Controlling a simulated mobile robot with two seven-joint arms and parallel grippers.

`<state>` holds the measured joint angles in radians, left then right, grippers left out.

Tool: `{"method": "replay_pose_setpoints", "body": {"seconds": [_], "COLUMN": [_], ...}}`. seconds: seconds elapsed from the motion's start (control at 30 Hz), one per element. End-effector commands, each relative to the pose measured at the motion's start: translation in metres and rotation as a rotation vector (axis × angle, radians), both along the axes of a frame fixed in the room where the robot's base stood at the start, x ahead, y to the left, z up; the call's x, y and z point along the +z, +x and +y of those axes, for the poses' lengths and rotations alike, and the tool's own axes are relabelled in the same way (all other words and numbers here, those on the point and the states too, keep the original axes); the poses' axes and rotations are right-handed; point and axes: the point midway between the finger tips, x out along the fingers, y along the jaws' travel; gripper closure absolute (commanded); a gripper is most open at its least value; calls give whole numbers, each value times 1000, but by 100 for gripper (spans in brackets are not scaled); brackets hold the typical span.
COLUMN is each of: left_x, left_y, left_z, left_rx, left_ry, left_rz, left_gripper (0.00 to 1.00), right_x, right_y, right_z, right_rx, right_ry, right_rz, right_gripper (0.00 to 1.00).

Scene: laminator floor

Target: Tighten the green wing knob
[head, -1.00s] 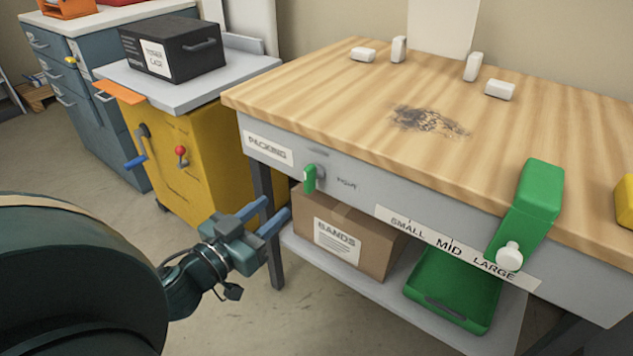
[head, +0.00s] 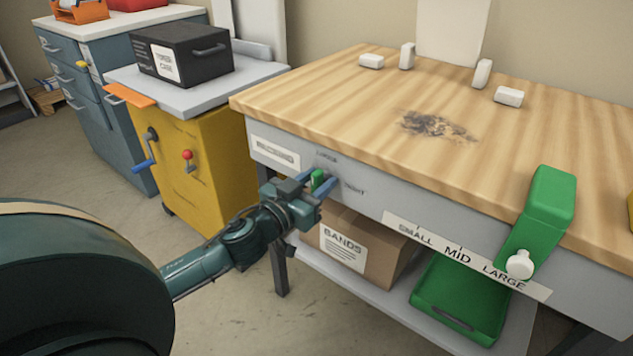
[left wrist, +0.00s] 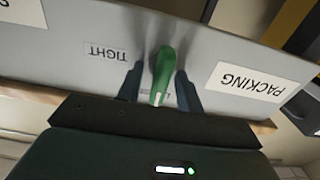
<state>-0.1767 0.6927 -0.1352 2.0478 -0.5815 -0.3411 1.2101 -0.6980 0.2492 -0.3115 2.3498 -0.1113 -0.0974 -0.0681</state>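The green wing knob (head: 318,179) is on the grey front panel of the wooden-topped bench, beside a label reading TIGHT. In the left wrist view the knob (left wrist: 163,78) stands between the two dark fingers of my left gripper (left wrist: 160,88). A gap shows on each side of it, so the fingers are open around the knob. In the head view my left gripper (head: 322,188) is at the panel and partly covers the knob. My right gripper is not in view.
A cardboard box (head: 368,245) marked BANDS and a green tray (head: 425,295) sit on the shelf below. A green slider block (head: 545,205) with a white knob is at the bench's right. A yellow cabinet (head: 215,150) stands to the left.

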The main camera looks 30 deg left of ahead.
Motion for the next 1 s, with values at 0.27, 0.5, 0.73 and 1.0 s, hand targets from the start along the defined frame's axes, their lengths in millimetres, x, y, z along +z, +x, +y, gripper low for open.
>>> {"method": "replay_pose_setpoints", "body": {"seconds": [0.27, 0.5, 0.73, 1.0], "left_x": [0, 0, 0, 2], "left_y": [0, 0, 0, 0], "left_z": [0, 0, 0, -1], "left_rx": [0, 0, 0, 0], "left_ry": [0, 0, 3, 76], "left_rz": [1, 0, 0, -7], "left_gripper": [66, 86, 94, 94], "right_x": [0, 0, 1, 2], "right_y": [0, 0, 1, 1], "right_z": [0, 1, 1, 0], "right_rx": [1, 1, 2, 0], "right_ry": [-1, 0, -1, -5], "right_rz": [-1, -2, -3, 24], "right_gripper": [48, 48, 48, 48]}}
